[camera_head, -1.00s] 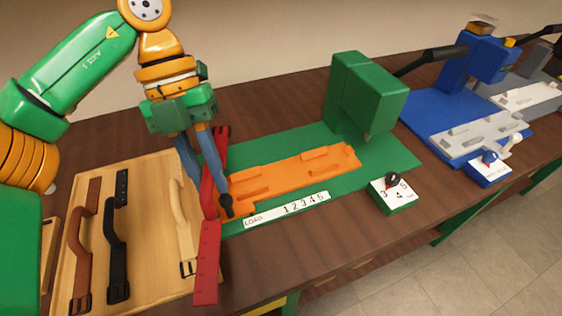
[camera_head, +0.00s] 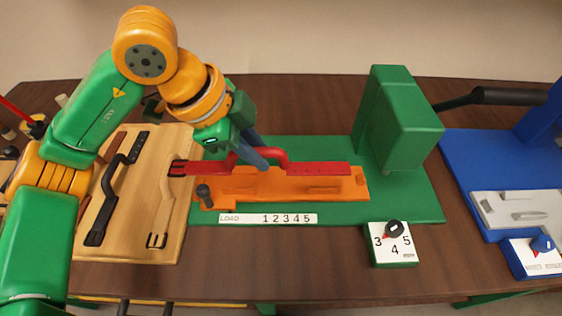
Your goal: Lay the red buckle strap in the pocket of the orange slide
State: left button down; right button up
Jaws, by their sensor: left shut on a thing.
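The red buckle strap (camera_head: 310,168) runs left to right along the back side of the orange slide (camera_head: 290,190), with its dark buckle end at the left over the wooden board's edge. My left gripper (camera_head: 257,155) is shut on the strap near its raised loop, above the back of the slide. I cannot tell whether the strap touches the slide. The slide lies on the green base plate (camera_head: 415,205), with a dark knob at its left end. My right gripper is out of view.
A green press head (camera_head: 398,125) stands behind the slide's right end. A dial box (camera_head: 393,243) sits in front. The wooden board (camera_head: 150,225) at left holds a black strap (camera_head: 110,195) and a cream strap (camera_head: 163,215). A blue station (camera_head: 475,150) is at right.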

pick_arm(q)
jog(key=w+d+f, duration=0.2)
jog(key=f, duration=0.1)
jog(key=w+d+f, duration=0.1)
jog(key=f, duration=0.1)
jog(key=shift+d+f+p, duration=0.1)
jog(key=shift+d+p, duration=0.15)
jog(key=shift+p, duration=0.15)
jog(key=f, duration=0.3)
jog(key=shift+w+d+f, duration=0.15)
jog(key=shift+w, duration=0.15)
jog(key=shift+f, duration=0.3)
jog(key=shift+f, duration=0.1)
jog(key=c, duration=0.8)
grip_release()
jog(key=shift+o, duration=0.2)
jog(key=v, duration=1.2)
jog(key=shift+b, duration=0.4)
